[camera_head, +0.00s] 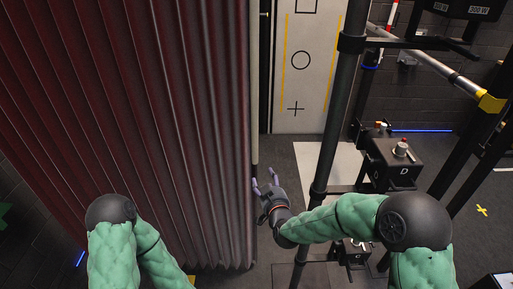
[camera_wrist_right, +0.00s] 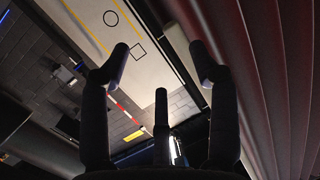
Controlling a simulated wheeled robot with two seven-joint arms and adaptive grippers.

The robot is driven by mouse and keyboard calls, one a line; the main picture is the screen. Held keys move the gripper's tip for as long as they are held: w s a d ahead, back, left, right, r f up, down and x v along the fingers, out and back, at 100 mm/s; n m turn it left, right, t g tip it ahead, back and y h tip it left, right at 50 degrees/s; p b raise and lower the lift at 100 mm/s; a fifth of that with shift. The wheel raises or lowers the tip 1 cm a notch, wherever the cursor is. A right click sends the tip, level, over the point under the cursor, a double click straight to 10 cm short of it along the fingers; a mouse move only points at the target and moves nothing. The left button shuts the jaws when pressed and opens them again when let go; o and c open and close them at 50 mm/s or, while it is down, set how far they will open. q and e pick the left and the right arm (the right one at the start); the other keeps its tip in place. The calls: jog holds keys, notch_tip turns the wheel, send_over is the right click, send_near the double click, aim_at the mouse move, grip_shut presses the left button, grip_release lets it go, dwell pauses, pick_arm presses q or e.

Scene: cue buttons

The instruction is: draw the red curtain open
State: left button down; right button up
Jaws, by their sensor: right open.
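The red pleated curtain (camera_head: 130,120) hangs across the left half of the head view. A pale upright bar (camera_head: 254,80) runs along its right edge, ending low near my right gripper. My right gripper (camera_head: 264,179) is open and empty, just right of the curtain's edge, with its fingertips close to the bar's lower end. In the right wrist view, the open fingers (camera_wrist_right: 160,60) spread apart, with the curtain (camera_wrist_right: 285,90) to their right. I cannot tell whether a finger touches the bar. My left arm is in front of the curtain; its gripper is not visible.
A pale door panel (camera_head: 303,65) with black symbols stands behind the opening. A dark upright post (camera_head: 330,130) rises just right of my right gripper. Boxes marked D (camera_head: 394,158) and metal frames stand further right. Some grey floor (camera_head: 310,230) is clear.

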jog(key=t, duration=0.2)
send_near(257, 149)
jog(key=w, duration=0.3)
jog(key=w+a, duration=0.1)
jog(key=w, duration=0.3)
jog(key=w+a+b, duration=0.1)
jog(key=w, duration=0.3)
jog(key=shift+r, duration=0.15)
grip_shut()
